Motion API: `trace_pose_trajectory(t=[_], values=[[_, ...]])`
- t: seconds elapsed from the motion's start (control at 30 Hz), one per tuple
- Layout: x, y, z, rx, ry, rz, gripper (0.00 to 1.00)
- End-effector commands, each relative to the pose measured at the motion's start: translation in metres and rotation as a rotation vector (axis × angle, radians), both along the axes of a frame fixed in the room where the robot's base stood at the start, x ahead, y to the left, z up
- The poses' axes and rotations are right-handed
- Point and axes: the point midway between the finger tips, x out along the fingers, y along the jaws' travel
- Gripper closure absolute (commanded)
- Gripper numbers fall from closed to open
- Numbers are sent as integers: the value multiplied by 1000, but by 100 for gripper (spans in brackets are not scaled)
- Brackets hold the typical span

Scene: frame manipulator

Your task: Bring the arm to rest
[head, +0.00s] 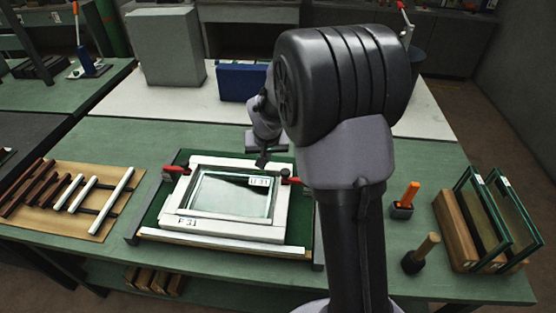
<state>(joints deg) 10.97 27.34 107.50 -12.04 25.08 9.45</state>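My arm rises from the front of the table and bends over it, its large dark joint covering the middle right of the head view. My gripper (262,160) hangs near the far edge of the white frame (240,231). Its fingers are small and partly hidden, so I cannot tell whether they are open or shut. The frame is labelled "P 31" and holds a glass pane (230,195) labelled "U 31". It lies on a dark green board (153,217) with red-handled clamps (176,169) at its left and right sides.
Wooden and white strips (75,192) lie on a tan mat at left. Glass panes (483,210) stand in a wooden rack at right, beside an orange-handled tool (406,198) and a wooden-handled tool (421,252). A blue box (241,82) and grey box (166,48) stand behind.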

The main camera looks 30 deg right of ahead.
Motion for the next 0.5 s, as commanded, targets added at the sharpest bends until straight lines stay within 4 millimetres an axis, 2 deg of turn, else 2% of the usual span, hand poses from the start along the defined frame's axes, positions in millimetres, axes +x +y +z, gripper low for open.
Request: trace_pose_trajectory(t=[0.03,0.1,0.2,0.43,0.5], values=[[3,14,6,-1,-2,5,100],[6,29,13,-1,-4,4,100],[9,44,20,-2,-5,3,100],[9,54,25,-1,-6,-2,100],[1,57,34,5,-15,-3,100]])
